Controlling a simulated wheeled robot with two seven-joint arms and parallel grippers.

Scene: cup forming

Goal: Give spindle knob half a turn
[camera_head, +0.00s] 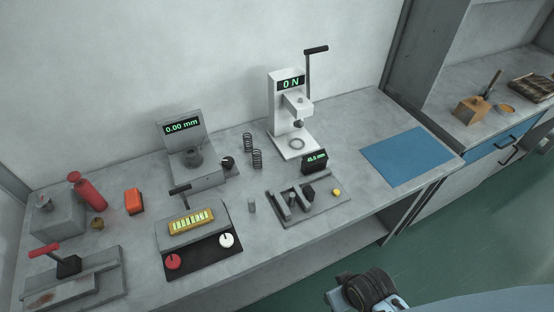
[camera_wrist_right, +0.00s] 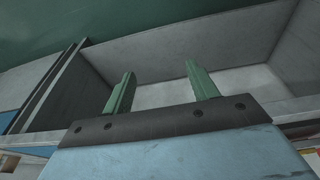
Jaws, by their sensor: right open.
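A grey gauge (camera_head: 186,150) with a green "0.00 mm" display stands at the back of the bench, left of centre. A dark round knob with a pale mark (camera_head: 228,162) sits at its right side. A small yellow knob (camera_head: 336,191) is at the right end of a grey slide fixture (camera_head: 318,207) with a "45.0 mm" display. No label shows which one is the spindle knob. My right gripper (camera_wrist_right: 160,70) is open and empty in the right wrist view, its two green fingers apart. It is away from both knobs. My left gripper is not in view.
A white press (camera_head: 287,95) reading "0 N" has a raised lever. Two springs (camera_head: 257,159) stand between gauge and press. A yellow display box (camera_head: 190,221) with red and white knobs is in front. A blue mat (camera_head: 406,155) lies on the right, otherwise bare.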

